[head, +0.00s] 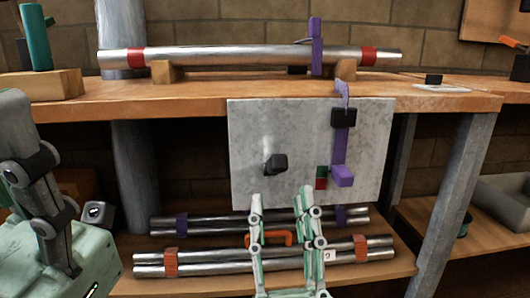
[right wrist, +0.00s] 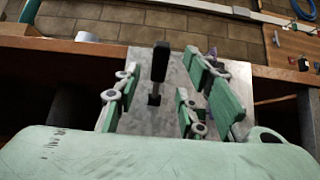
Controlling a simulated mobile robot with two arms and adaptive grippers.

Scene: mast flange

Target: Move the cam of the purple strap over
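A purple strap (head: 340,147) runs down the right part of an upright grey plate (head: 246,130). A black block (head: 344,117) sits across its upper part, and a purple block (head: 342,176) juts out at its lower end. A small green and red marker (head: 321,178) is left of that end. My right gripper (head: 281,193) is open in front of the plate, below a black knob (head: 275,163). In the right wrist view, the black knob (right wrist: 160,62) shows between the open fingers (right wrist: 162,85); contact is not visible. The purple strap is mostly hidden there by a finger. My left gripper cannot be seen.
The plate hangs at the front of a wooden bench (head: 190,94). A metal tube (head: 220,54) with another purple band (head: 316,50) lies on wooden blocks above. Banded tubes (head: 210,256) lie on the lower shelf. A bench leg (head: 455,195) stands right of the plate.

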